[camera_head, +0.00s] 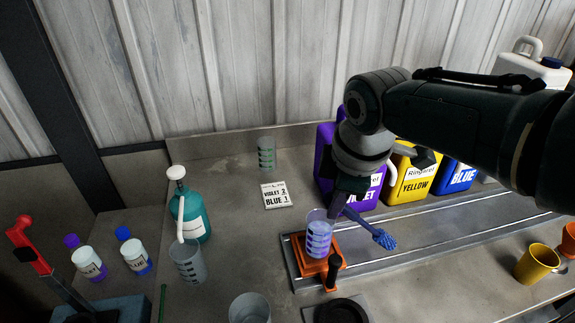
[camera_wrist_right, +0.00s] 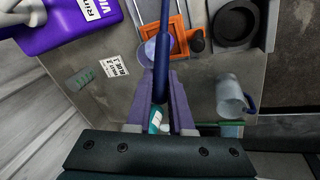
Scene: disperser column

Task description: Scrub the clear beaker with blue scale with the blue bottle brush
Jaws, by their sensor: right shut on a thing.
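My right gripper (camera_head: 343,198) is shut on the handle of the blue bottle brush (camera_head: 383,238). The brush slants down to the right, with its bristle head beside the orange platform. In the wrist view the blue handle (camera_wrist_right: 163,60) runs up from between the fingers (camera_wrist_right: 160,100). A clear beaker with blue scale marks and a violet tint (camera_head: 318,240) stands upright on the orange platform (camera_head: 300,262), just below the gripper. In the wrist view the handle partly covers this beaker (camera_wrist_right: 150,48). Another clear beaker with dark marks (camera_head: 188,262) stands at left. My left gripper is not seen.
Violet (camera_head: 325,165), yellow (camera_head: 408,182) and blue (camera_head: 457,176) canisters stand behind the rail. A teal pump bottle (camera_head: 192,220), a green-marked beaker (camera_head: 265,153) and a label card (camera_head: 276,195) are left of them. A yellow cup (camera_head: 537,263) is at right.

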